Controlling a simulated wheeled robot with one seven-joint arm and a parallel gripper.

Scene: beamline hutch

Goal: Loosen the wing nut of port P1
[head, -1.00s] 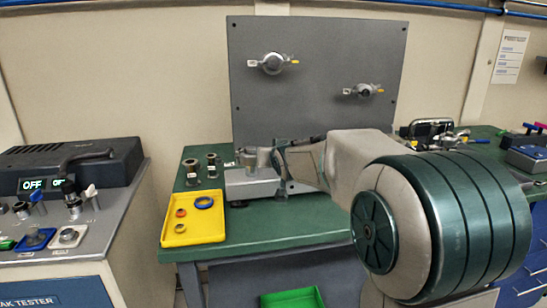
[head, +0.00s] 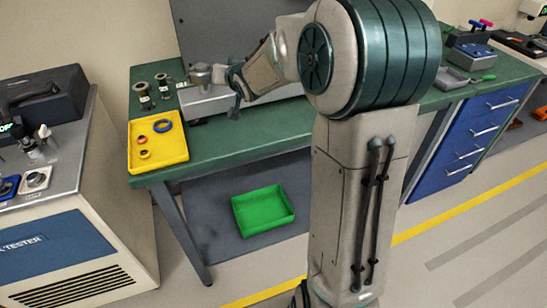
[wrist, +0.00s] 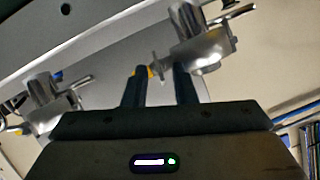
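In the wrist view, two metal port fittings show: a nearer one (wrist: 200,42) at upper right and another (wrist: 45,100) at left. A small flat metal piece (wrist: 158,66), possibly a wing nut, and a yellow tip show by the fingertips. My gripper (wrist: 160,72) has its two dark fingers apart, and the nearer fitting is just beyond them. I cannot tell whether they touch it. No label is readable, so I cannot tell which fitting is P1.
The green bench (head: 275,128) holds a yellow tray (head: 172,158) with rings, several small metal fittings and a grey block (head: 205,103). The grey panel (head: 225,38) rises behind. A green bin (head: 263,212) sits below. The tester console (head: 60,150) stands at left.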

